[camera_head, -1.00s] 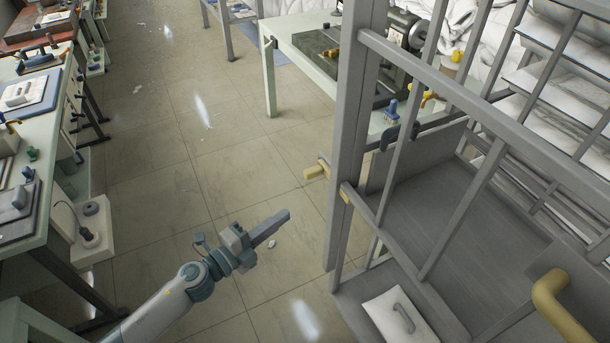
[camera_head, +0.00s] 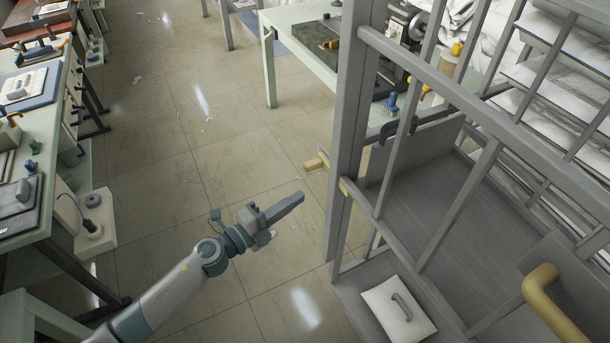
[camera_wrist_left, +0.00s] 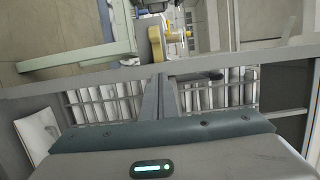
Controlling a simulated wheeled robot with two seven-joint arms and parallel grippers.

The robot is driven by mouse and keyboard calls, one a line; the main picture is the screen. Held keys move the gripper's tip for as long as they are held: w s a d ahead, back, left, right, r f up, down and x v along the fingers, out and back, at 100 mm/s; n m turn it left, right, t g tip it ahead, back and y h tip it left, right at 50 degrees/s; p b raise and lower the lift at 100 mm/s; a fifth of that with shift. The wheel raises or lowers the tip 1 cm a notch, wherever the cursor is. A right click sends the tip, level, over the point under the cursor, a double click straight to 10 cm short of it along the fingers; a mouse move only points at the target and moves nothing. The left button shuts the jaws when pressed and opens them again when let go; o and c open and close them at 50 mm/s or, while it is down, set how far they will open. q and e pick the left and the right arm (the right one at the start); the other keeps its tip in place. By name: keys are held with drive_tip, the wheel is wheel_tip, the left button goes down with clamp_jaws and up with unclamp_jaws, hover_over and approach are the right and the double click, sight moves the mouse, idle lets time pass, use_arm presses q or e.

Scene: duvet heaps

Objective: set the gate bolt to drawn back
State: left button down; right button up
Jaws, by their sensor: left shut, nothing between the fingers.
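The gate bolt shows as a yellow knob (camera_head: 315,163) sticking out to the left of the grey gate post, with a small yellow part on the post's right side. In the left wrist view a yellow piece (camera_wrist_left: 155,45), apparently the same knob, sits just beyond my fingertips. My left gripper (camera_head: 300,196) is shut and empty. It is below and slightly left of the knob, with a visible gap in the head view. How far the bolt reaches into the frame is hidden by the post. My right gripper is not in view.
The grey barred gate and frame (camera_head: 350,100) fill the right side. A curved yellow handle (camera_head: 541,290) is at lower right. A white panel with a grey handle (camera_head: 400,305) lies low inside. A workbench (camera_head: 30,190) stands left.

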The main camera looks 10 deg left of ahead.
use_arm(q)
drive_tip(key=w+d+p, duration=0.1)
drive_tip(key=w+d, duration=0.1)
drive_tip(key=w, duration=0.6)
idle(0.4)
drive_tip(key=w+a, duration=0.1)
drive_tip(key=w+b, duration=0.1)
drive_tip(key=w, duration=0.1)
drive_tip(key=w+a, duration=0.1)
drive_tip(key=shift+w+a+r, duration=0.1)
drive_tip(key=shift+w+a, duration=0.05)
drive_tip(key=shift+a, duration=0.2)
